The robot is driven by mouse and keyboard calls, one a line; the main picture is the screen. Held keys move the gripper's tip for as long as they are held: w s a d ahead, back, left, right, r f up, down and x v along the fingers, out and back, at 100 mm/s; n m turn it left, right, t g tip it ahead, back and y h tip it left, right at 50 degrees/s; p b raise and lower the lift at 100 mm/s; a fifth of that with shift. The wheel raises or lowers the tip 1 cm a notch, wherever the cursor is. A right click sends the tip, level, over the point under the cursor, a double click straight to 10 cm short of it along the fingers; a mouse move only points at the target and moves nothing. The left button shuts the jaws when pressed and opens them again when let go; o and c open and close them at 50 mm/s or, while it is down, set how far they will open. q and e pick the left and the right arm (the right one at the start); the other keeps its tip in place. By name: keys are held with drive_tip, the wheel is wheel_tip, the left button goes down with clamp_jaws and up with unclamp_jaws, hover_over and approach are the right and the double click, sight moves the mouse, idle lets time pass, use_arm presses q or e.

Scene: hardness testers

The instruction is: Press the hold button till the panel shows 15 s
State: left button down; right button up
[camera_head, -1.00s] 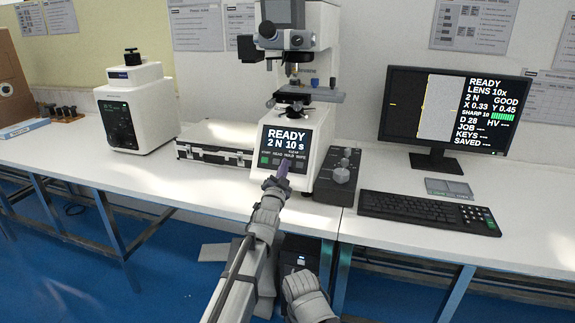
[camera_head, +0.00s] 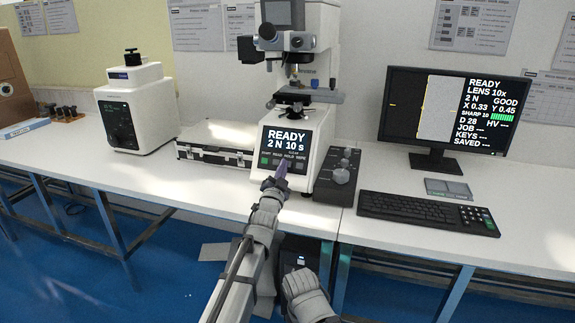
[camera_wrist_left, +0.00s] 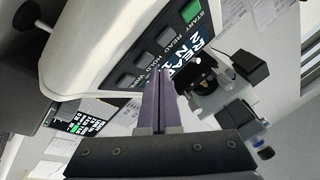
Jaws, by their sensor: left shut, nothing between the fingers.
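The hardness tester (camera_head: 300,110) has a tilted front panel (camera_head: 287,140) that reads READY, 2 N 10 s. A row of buttons runs along the panel's lower edge. In the left wrist view the green START button (camera_wrist_left: 191,11), the grey READ button (camera_wrist_left: 165,38), the hold button (camera_wrist_left: 144,59) and the WIPE button (camera_wrist_left: 124,82) show. My left gripper (camera_head: 284,164) is shut and empty, its purple fingers pointing at the lower edge of the panel. In the left wrist view its tips (camera_wrist_left: 160,72) overlap the HOLD label; whether they touch the panel I cannot tell.
A control box with knobs (camera_head: 340,172) stands right of the tester. A case (camera_head: 215,150) and another tester (camera_head: 135,110) stand left. A monitor (camera_head: 450,110) and keyboard (camera_head: 428,212) are at the right. The bench front left of my arm is clear.

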use_arm(q)
drive_tip(key=s, duration=0.1)
drive_tip(key=s+a+r+p, duration=0.1)
drive_tip(key=s+r+p, duration=0.1)
drive_tip(key=s, duration=0.1)
drive_tip(key=shift+a+r, duration=0.15)
drive_tip(key=shift+r, duration=0.1)
idle(0.4)
drive_tip(key=s+f+n+g+y+p, duration=0.35)
drive_tip(key=s+f+g+p, duration=0.45)
drive_tip(key=s+g+p, duration=0.5)
drive_tip(key=s+a+n+g+y+p, duration=0.1)
drive_tip(key=s+a+g+p, duration=0.1)
drive_tip(key=s, duration=1)
drive_tip(key=s+a+n+g+y+p, duration=0.1)
drive_tip(key=s+g+p, duration=0.4)
drive_tip(key=s, duration=0.7)
drive_tip(key=shift+s+a+n+g+y, duration=0.15)
drive_tip(key=shift+a+n+g+y, duration=0.2)
drive_tip(key=shift+a+n, duration=0.55)
drive_tip(key=shift+a, duration=0.15)
